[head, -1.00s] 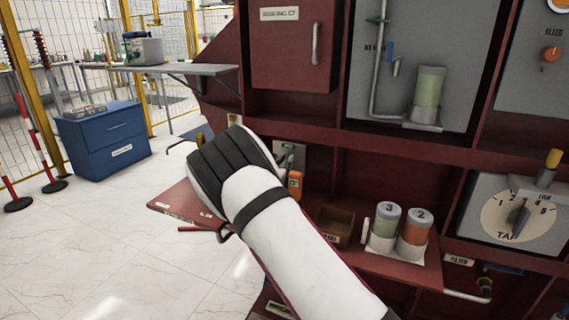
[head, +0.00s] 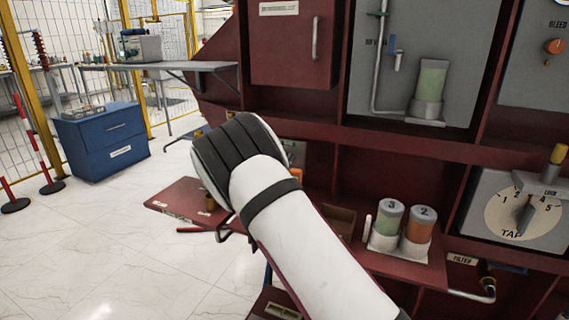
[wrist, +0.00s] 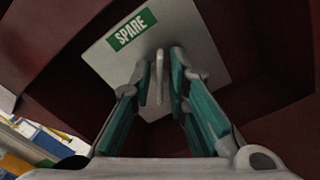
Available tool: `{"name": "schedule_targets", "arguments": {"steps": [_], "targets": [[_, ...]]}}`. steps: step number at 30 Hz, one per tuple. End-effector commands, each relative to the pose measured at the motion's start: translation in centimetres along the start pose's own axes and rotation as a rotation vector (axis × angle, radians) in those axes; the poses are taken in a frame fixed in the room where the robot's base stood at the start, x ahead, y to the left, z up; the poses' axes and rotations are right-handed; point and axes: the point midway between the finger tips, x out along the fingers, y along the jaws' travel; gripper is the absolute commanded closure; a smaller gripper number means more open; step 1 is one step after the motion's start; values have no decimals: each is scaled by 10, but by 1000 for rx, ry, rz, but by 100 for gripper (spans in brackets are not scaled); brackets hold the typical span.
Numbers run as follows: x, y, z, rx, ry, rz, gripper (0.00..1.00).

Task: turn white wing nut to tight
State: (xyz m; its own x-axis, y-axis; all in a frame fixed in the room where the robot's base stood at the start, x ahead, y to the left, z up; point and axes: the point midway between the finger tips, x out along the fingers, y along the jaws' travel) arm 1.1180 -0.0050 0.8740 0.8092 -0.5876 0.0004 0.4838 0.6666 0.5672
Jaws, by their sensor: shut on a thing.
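The wing nut (wrist: 159,68) is pale and upright in the wrist view, on a light grey plate (wrist: 191,48) with a green SPARE label (wrist: 131,33). My gripper (wrist: 161,76) has its teal-lined fingers on either side of the wing nut and is shut on it. A narrow gap seems to show beside the nut; contact is hard to judge at this angle. In the head view my white arm hides the gripper and the nut.
The plate sits in a dark red recess. In the head view, a shelf with two numbered canisters (head: 402,230) is right of my arm. A red ledge (head: 180,199) juts out at left. A dial marked TAP (head: 523,213) is at far right. Open floor lies left.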

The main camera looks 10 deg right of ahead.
Motion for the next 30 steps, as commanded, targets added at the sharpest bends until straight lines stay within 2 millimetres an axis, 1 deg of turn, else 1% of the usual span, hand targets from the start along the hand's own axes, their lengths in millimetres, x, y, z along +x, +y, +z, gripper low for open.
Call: {"name": "schedule_targets", "arguments": {"steps": [6,18,19,20,30], "targets": [[0,0,-1,47,1,0,100],[0,0,0,54,1,-1,100],[0,0,0,54,1,-1,80],[0,0,0,54,1,-1,75],[-2,0,0,53,1,0,75]]}}
